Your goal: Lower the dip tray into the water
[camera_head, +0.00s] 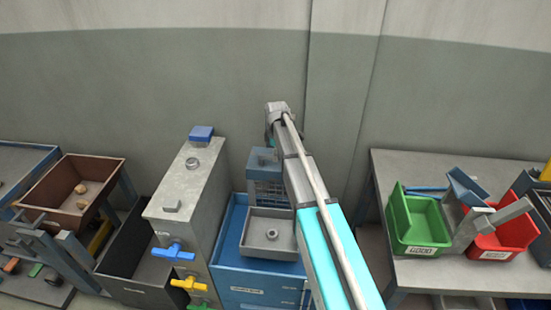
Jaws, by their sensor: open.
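My arm reaches up from the bottom centre to a grey wrist near the wall. My gripper does not show; it seems hidden behind the arm. A shallow grey tray with a ring-shaped part in its middle (247,243) rests on the blue tank or cabinet (230,255). I cannot tell which of these is the dip tray. I see no clear water surface.
A tall grey cabinet (190,190) with blue, yellow and green taps stands left of the blue unit. A black bin (140,290) and a brown tray (62,187) lie further left. At right, a table (425,163) holds green (420,222) and red (510,232) bins.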

